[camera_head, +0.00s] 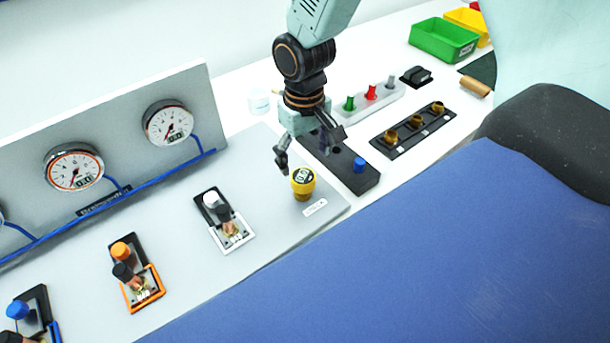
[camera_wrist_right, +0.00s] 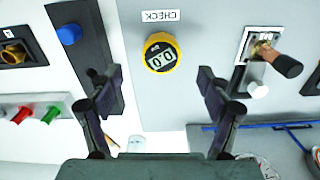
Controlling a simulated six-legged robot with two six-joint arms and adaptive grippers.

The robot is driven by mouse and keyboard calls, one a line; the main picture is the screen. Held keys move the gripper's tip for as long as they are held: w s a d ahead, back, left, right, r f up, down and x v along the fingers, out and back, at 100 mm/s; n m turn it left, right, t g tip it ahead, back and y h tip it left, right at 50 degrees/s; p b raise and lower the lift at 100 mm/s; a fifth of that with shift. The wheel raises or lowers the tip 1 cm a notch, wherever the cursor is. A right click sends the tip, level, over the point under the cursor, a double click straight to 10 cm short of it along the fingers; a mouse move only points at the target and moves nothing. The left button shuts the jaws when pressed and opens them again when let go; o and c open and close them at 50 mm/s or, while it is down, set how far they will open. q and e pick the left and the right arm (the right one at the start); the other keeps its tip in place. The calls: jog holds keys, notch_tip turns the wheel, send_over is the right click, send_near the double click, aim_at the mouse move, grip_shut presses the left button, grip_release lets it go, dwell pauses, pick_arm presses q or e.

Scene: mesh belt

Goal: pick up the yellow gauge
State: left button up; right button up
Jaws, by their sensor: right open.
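The yellow gauge (camera_head: 303,182) is a small round unit with a dark face, standing upright on the grey panel beside a white label. It also shows in the right wrist view (camera_wrist_right: 160,53), where its display reads 0.0 and a CHECK label lies above it. My right gripper (camera_head: 308,154) is open and empty, just behind and above the gauge in the head view. In the right wrist view its two fingers (camera_wrist_right: 155,80) are spread wide, with the gauge between and beyond their tips. I see no contact with the gauge. My left gripper is not in view.
A black block with a blue knob (camera_head: 360,164) stands close right of the gauge. A valve with a white knob (camera_head: 223,218) sits to its left. A green bin (camera_head: 443,40) stands at the back right.

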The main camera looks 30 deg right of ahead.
aim_at(302, 176)
notch_tip(302, 176, down, 6)
jog(key=shift+w+f+p, duration=0.1)
jog(key=shift+f+p, duration=0.15)
jog(key=shift+p, duration=0.1)
jog(key=shift+f, duration=0.45)
jog(key=shift+a, duration=0.2)
jog(key=shift+w, duration=0.1)
